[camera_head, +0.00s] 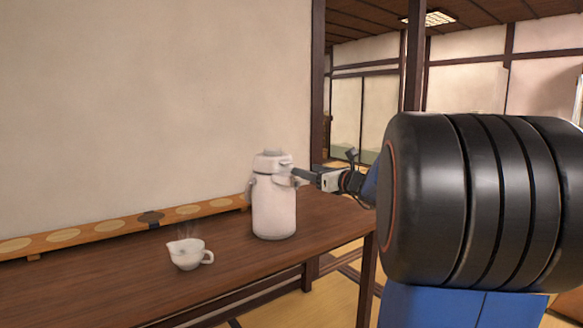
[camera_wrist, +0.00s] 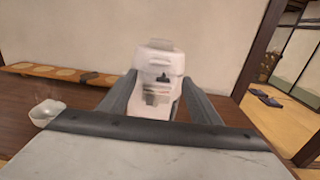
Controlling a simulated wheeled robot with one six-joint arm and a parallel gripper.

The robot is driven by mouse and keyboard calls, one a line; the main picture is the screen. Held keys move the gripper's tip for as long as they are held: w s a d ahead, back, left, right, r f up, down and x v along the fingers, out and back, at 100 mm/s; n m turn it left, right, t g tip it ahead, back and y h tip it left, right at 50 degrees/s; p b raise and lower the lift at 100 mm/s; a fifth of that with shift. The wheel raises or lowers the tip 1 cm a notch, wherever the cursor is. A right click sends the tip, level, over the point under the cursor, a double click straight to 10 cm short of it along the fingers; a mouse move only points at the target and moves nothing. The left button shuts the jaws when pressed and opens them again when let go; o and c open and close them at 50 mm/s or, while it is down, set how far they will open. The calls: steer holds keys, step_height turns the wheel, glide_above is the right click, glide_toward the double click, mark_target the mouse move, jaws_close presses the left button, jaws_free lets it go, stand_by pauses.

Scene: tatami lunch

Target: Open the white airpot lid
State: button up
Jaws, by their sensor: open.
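The white airpot (camera_head: 274,208) stands upright on the wooden table, with its lid (camera_head: 271,160) on top; the lid looks closed. My gripper (camera_head: 295,176) is at the airpot's upper right side, close to the lid's edge. In the wrist view the airpot (camera_wrist: 158,60) is straight ahead, and the two fingers of my gripper (camera_wrist: 158,90) are spread apart on either side of its body. Nothing is held between them. Whether a finger touches the airpot cannot be told.
A white spouted cup (camera_head: 187,254) with steam stands on the table (camera_head: 110,290) left of the airpot. A long wooden board with round pads (camera_head: 130,229) lies along the wall behind. The table's right end is near my arm. Dark slippers (camera_wrist: 266,101) lie on the floor at right.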

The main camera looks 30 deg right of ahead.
glide_toward(274, 162)
steer(key=w+d, duration=0.2)
steer(key=w, duration=0.1)
steer(key=w+d, duration=0.1)
steer(key=w, duration=0.1)
steer(key=shift+d+f, duration=0.2)
steer(key=shift+f, duration=0.2)
steer(key=shift+c, duration=0.4)
jaws_close()
steer(key=shift+r, duration=0.15)
